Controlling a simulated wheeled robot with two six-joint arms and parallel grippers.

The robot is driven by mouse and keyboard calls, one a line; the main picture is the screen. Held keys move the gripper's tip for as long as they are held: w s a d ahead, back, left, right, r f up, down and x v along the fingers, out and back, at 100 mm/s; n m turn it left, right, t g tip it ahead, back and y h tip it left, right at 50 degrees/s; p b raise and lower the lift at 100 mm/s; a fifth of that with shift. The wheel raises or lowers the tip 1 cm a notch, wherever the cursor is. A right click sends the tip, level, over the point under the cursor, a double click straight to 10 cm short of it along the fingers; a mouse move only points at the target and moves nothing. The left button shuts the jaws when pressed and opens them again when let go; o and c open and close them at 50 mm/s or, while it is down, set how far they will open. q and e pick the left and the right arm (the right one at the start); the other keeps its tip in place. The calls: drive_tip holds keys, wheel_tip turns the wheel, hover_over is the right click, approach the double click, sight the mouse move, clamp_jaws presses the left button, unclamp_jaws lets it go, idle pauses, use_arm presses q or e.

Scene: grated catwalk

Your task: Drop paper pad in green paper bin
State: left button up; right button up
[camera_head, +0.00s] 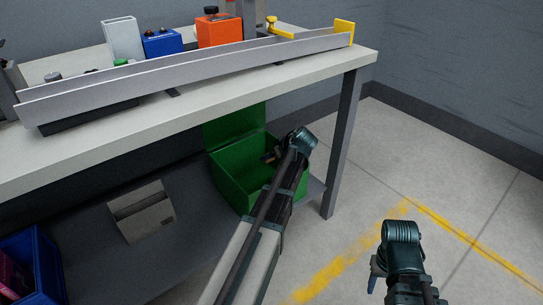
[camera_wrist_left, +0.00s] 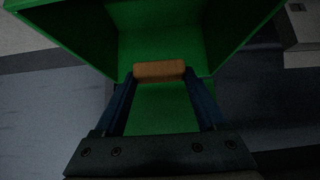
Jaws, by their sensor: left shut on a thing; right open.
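The green paper bin (camera_head: 232,181) stands below the bench at its right end, with its inside facing up toward me. My left arm reaches over the bin, and its gripper (camera_head: 269,157) is at the bin's opening, small and dark in the head view. In the left wrist view the left gripper (camera_wrist_left: 160,82) is shut on the paper pad (camera_wrist_left: 159,69), a small tan-brown block held between the fingertips. The green bin walls (camera_wrist_left: 160,25) surround the pad in that view. My right gripper (camera_head: 374,277) is open and empty over the floor at the lower right.
The bench top (camera_head: 215,104) carries a long metal rail (camera_head: 190,66), with a grey, a blue (camera_head: 163,42) and an orange box (camera_head: 218,30) behind. A blue bin (camera_head: 42,262) and a grey box (camera_head: 142,210) are lower left. The bench leg (camera_head: 343,140) stands right of the green bin.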

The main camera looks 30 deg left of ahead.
use_arm(q)
drive_tip(key=shift+f+b, duration=1.55)
drive_tip(key=shift+f, duration=0.25)
drive_tip(key=o, duration=1.2)
drive_tip(key=shift+o, duration=0.2)
drive_tip(key=shift+r, duration=0.15)
wheel_tip(320, 180, up, 4)
drive_tip(key=p, duration=0.4)
